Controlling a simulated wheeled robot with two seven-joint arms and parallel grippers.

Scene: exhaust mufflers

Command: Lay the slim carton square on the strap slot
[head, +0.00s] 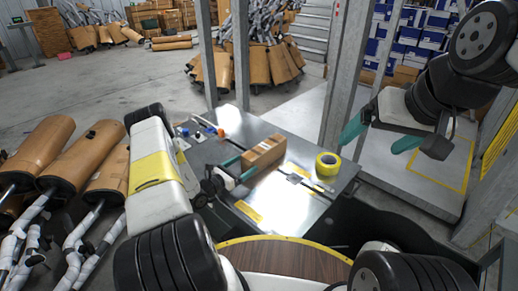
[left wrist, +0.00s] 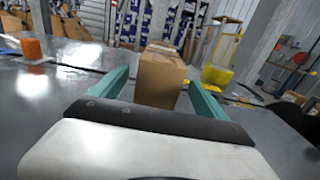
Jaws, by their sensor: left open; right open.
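The slim brown carton (head: 264,152) lies on the shiny metal table (head: 215,152). My left gripper (head: 240,168) is open at the carton's near left end. In the left wrist view the carton (left wrist: 160,76) stands between the two teal fingers, with a visible gap on the left; I cannot tell whether the right finger touches it. A dark strap line with a small pale piece (head: 294,178) runs across the table right of the carton; this may be the strap slot, its detail too small to tell. My right gripper (head: 380,137) is open and empty, in the air right of the table.
A yellow tape roll (head: 327,164) sits right of the carton, also in the left wrist view (left wrist: 217,75). Small blue and orange items (head: 220,132) lie at the table's back left. A grey post (head: 345,75) rises behind the table. Wrapped mufflers (head: 92,150) lie at left.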

